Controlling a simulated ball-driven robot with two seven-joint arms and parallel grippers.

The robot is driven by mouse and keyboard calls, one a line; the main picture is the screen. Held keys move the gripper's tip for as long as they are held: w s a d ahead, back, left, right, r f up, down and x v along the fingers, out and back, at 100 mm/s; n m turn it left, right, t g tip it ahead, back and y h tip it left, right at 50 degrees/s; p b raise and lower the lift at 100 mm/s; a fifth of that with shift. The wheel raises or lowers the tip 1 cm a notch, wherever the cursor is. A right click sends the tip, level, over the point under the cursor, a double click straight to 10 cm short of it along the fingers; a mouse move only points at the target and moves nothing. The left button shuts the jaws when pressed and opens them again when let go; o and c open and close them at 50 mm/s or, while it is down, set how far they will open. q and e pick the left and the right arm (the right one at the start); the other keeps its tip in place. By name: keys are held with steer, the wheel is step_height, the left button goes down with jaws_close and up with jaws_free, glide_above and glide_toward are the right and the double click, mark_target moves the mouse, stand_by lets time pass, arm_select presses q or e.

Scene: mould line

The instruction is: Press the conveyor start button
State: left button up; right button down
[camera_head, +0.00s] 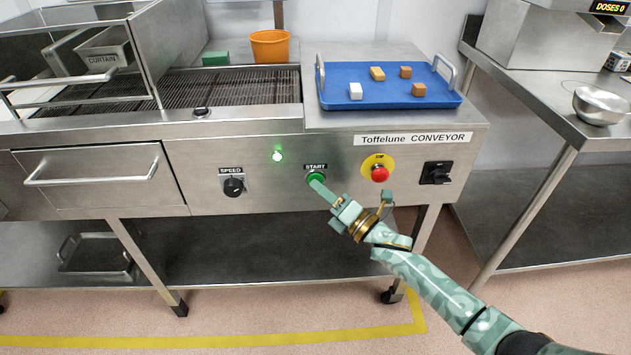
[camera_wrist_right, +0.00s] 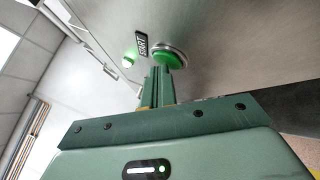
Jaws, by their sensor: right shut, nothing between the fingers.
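The green start button (camera_head: 315,177) sits under the START label on the front panel of the steel conveyor (camera_head: 230,150). A green lamp (camera_head: 277,156) is lit up and to the left of it. My right gripper (camera_head: 317,186) is shut and empty, with its fingertips at the button's lower edge. In the right wrist view the closed fingers (camera_wrist_right: 160,72) point at the green button (camera_wrist_right: 170,55), and the tips overlap its near edge. I cannot tell whether they touch it or whether it is pushed in. My left gripper is not in view.
A red stop button (camera_head: 379,173) on a yellow plate and a black switch (camera_head: 437,173) are to the right. The speed knob (camera_head: 234,187) is to the left. A blue tray (camera_head: 350,101) with several small blocks and an orange bucket (camera_head: 270,46) stand on top.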

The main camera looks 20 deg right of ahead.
arm_select(q)
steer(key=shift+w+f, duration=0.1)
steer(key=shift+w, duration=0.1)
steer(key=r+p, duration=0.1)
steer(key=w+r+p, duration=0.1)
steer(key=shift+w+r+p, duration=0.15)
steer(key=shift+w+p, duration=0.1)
steer(key=shift+p, duration=0.15)
arm_select(e)
steer(key=s+a, duration=0.1)
steer(key=s, duration=0.5)
steer(key=shift+s+a, duration=0.15)
steer(key=shift+a, duration=0.25)
stand_by(0.6)
